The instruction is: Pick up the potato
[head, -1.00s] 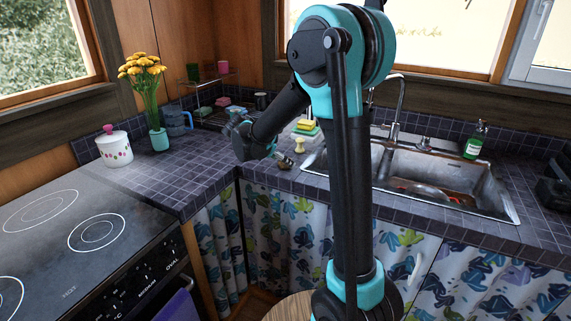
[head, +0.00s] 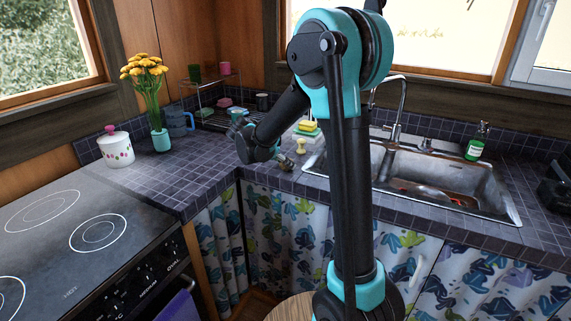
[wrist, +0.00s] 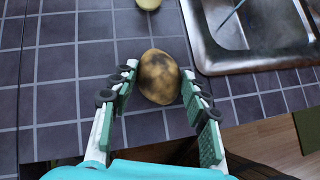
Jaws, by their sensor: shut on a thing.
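The potato (wrist: 158,77) is brown and mottled with dark patches. In the wrist view it sits between the two fingers of my gripper (wrist: 159,72), which are shut on it. It is at the dark tiled counter (wrist: 60,92), close to its front edge; I cannot tell whether it touches the tiles. In the head view the potato (head: 286,164) shows small beside the gripper end of my arm, left of the sink, and my wrist partly hides the fingers.
The metal sink (head: 440,180) lies to the right, with a tap (head: 398,110) behind it. A pale yellow object (head: 300,146) stands behind the potato. A dish rack (head: 218,115), flowers in a vase (head: 160,138) and a lidded pot (head: 117,150) stand further left.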

